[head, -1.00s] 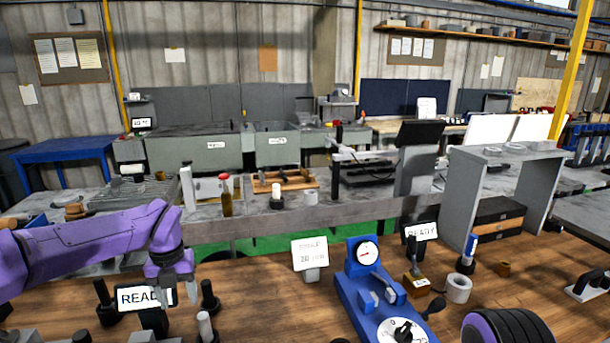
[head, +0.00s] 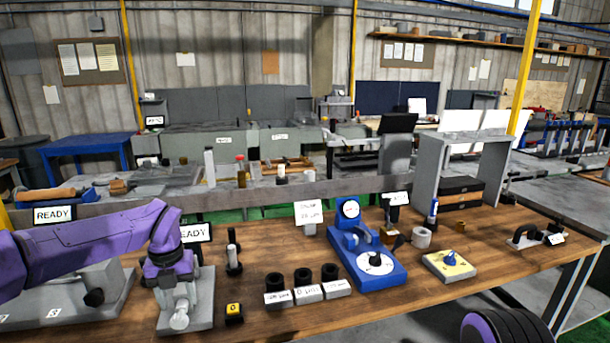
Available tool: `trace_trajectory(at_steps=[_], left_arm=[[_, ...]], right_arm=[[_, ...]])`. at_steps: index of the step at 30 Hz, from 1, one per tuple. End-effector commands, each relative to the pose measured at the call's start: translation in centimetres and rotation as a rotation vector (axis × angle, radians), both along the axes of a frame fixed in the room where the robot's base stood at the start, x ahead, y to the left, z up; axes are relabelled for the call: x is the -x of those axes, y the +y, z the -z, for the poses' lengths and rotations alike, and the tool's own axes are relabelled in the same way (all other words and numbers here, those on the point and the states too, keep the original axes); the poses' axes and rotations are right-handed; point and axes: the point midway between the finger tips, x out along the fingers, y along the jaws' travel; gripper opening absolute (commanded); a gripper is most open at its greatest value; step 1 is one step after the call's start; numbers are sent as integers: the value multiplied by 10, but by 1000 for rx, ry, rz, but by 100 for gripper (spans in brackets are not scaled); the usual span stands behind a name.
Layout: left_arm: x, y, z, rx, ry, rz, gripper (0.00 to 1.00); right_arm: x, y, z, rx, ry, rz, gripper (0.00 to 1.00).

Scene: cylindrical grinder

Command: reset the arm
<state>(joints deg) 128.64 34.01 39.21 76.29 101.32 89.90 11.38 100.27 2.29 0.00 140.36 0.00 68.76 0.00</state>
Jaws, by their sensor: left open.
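My left arm is purple and reaches in from the left edge. Its gripper (head: 170,284) points down, open, over a grey fixture block (head: 201,308) at the left of the wooden bench (head: 290,237). A pale round knob on the fixture shows just below the fingers. I cannot tell whether the fingers touch the fixture. Nothing shows held in the gripper. Only a rounded purple and black part of my right arm shows at the bottom right edge. My right gripper is out of view.
A blue dial gauge device (head: 381,272) stands mid-bench. Several small labelled blocks with black rings (head: 307,294) sit left of it. A yellow-topped plate (head: 448,265) lies to its right. A grey shelf frame (head: 428,172) stands behind. Open wood lies at the front right.

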Motion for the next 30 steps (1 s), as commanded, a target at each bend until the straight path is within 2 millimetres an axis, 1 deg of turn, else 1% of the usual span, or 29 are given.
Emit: trace_trajectory(at_steps=[2,4,8,13,16,20,23,26,27,29,30], left_arm=[[0,0,0,0,-1,7,57],[-6,7,1,-42,-33,51,57],[-8,15,8,-128,-61,130,57],[-6,28,26,-282,-78,274,57],[-3,34,44,-408,-75,409,57],[8,39,81,-601,-46,665,57],[24,37,119,-748,-4,934,57],[51,29,165,-867,50,1261,57],[66,24,185,-900,72,1410,57],[95,15,216,-926,106,1644,57],[118,10,236,-927,126,1798,57]], right_arm=[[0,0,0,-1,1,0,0],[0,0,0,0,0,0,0],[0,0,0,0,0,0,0],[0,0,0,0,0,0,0],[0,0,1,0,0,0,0],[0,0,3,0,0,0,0],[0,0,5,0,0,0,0],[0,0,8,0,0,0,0],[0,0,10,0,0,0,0],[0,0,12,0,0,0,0],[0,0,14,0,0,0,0]])
